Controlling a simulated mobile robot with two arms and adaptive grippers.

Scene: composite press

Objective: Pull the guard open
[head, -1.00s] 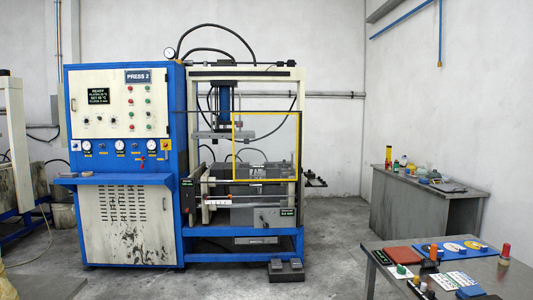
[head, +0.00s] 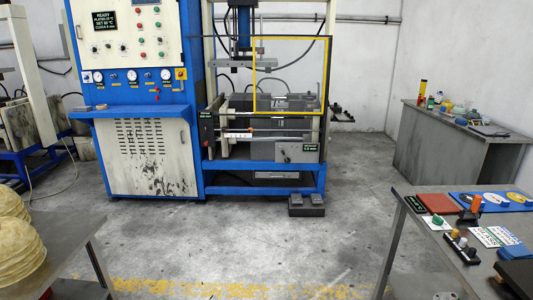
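The guard (head: 256,92) is a yellow-edged frame with a dark outer rail on the front of the press, right of the blue control cabinet (head: 150,150). Its yellow part covers the right half of the press opening. The blue press cylinder (head: 243,28) and a grey upper plate (head: 232,65) show to the left of the yellow frame. I cannot make out a handle on the guard. Neither of my grippers is in view.
A bench (head: 425,206) with coloured items stands at the near right, and another table (head: 60,255) with round tan pieces at the near left. A dark foot pedal (head: 306,205) sits on the floor before the press. The floor between the tables is clear.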

